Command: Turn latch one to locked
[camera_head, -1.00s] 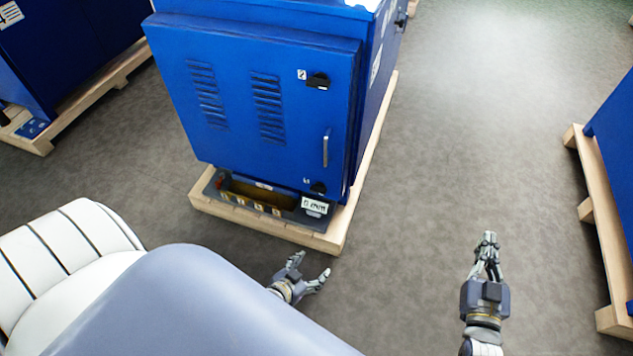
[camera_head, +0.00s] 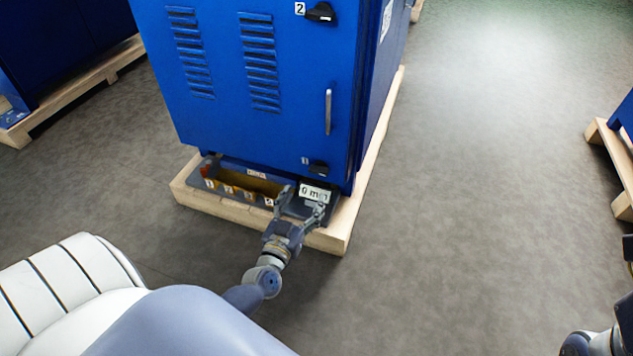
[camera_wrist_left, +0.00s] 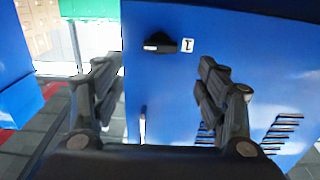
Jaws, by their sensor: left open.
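Latch one is a black rotary handle (camera_head: 319,168) low on the blue cabinet door, beside a small "1" label. In the left wrist view this latch (camera_wrist_left: 163,43) appears upside down, its handle lying about level, with a light mark at one end. My left gripper (camera_head: 303,197) is open and empty in front of the cabinet's base, just below the latch. In the left wrist view its two fingers (camera_wrist_left: 160,85) stand wide apart, with the latch beyond and between them. The fingers are apart from the latch. My right gripper's fingers are not visible.
A second latch (camera_head: 320,13) labelled 2 is higher up, with a vertical door handle (camera_head: 328,112) between. A dark tray with a display (camera_head: 314,193) lies under the door on a wooden pallet (camera_head: 335,240). Open floor (camera_head: 480,180) is to the right.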

